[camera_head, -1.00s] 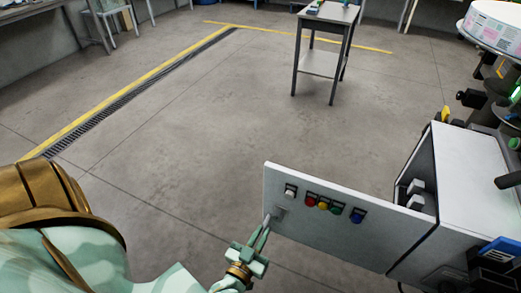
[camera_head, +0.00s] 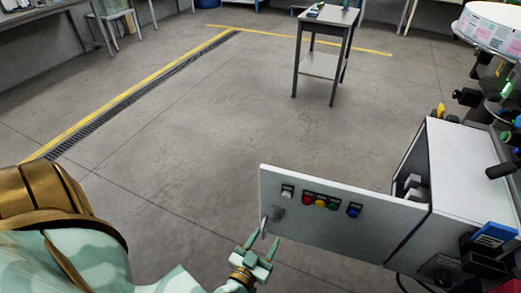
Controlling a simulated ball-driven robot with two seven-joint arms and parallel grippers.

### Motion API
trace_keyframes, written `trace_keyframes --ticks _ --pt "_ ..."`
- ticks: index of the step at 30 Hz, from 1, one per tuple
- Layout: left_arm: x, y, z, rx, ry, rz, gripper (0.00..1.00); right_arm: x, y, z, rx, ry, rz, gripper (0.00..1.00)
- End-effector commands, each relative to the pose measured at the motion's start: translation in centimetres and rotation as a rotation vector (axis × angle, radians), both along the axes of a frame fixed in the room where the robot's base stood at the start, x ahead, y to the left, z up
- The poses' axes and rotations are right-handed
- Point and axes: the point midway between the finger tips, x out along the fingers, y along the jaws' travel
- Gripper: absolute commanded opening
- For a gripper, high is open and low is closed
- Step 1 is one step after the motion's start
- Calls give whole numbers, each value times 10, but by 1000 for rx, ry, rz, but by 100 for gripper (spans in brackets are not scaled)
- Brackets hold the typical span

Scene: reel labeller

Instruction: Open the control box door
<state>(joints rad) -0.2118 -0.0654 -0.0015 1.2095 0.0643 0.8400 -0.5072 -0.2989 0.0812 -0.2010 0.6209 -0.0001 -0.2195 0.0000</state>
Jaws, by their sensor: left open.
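The control box (camera_head: 468,178) is a white-grey cabinet at the right. Its door (camera_head: 340,225) stands swung wide open toward the left, and the box's inside shows beside the hinge. The door's face carries a row of coloured buttons (camera_head: 320,201) and a small handle (camera_head: 264,226) near its free edge. My left gripper (camera_head: 260,243) is open and empty, just below the handle, with its fingers pointing up toward the door's lower left corner. Whether a finger touches the door or handle I cannot tell. My right gripper is not in view.
A machine with a white label reel (camera_head: 492,26) stands at the upper right. A blue-and-black device (camera_head: 492,240) sits at the box's front. A small grey table (camera_head: 328,22) stands at the back. The floor left of the door is clear.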

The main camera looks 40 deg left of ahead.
Motion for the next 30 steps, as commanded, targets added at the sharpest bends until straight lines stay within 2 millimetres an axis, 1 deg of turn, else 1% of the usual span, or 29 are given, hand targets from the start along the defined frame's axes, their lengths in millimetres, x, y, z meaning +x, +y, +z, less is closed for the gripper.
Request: trace_keyframes --ticks 1,11,14,17,20,24,27,30 --pt "2 -8 1 2 1 -16 32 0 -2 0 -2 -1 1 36" --pt "1 -8 1 2 1 -16 32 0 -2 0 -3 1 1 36" --pt "-5 -9 1 2 2 -15 32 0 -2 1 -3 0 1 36" --pt "-21 -12 1 0 3 -15 32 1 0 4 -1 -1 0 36" --pt "-46 -16 1 -2 5 -13 32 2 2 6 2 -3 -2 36" --pt "-85 -21 0 -1 5 -9 32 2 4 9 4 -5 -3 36" --pt "-111 -26 0 -2 4 -8 32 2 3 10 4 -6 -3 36" --pt "-133 -29 0 -2 3 -7 32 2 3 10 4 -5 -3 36"
